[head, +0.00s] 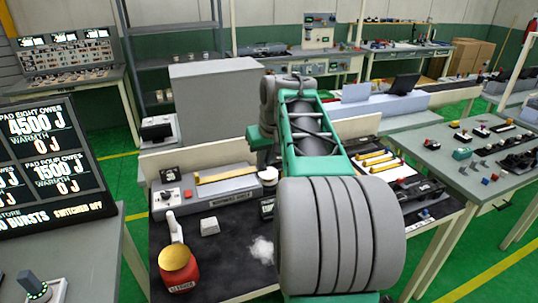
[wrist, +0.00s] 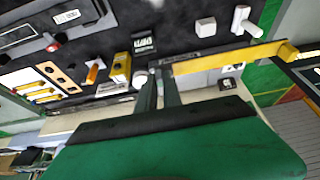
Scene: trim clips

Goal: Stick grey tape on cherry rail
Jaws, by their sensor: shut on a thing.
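My gripper (wrist: 158,74) points down over the dark bench in the wrist view, its two dark fingers close together. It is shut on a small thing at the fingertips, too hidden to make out. A white round piece (wrist: 141,82) is beside the fingertips. A yellow bar (wrist: 230,58) starts close to them and runs right; it also shows in the head view (head: 226,174), on the grey machine (head: 210,195). I cannot pick out the grey tape or the cherry rail for certain. In the head view my arm hides the fingertips and part of the bench.
A red jar (head: 178,273), a white block (head: 209,227) and a crumpled white heap (head: 262,249) are on the dark bench. Yellow-handled pieces (head: 378,160) lie to its right. A display screen (head: 50,165) stands at left; a parts-covered table (head: 460,185) at right.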

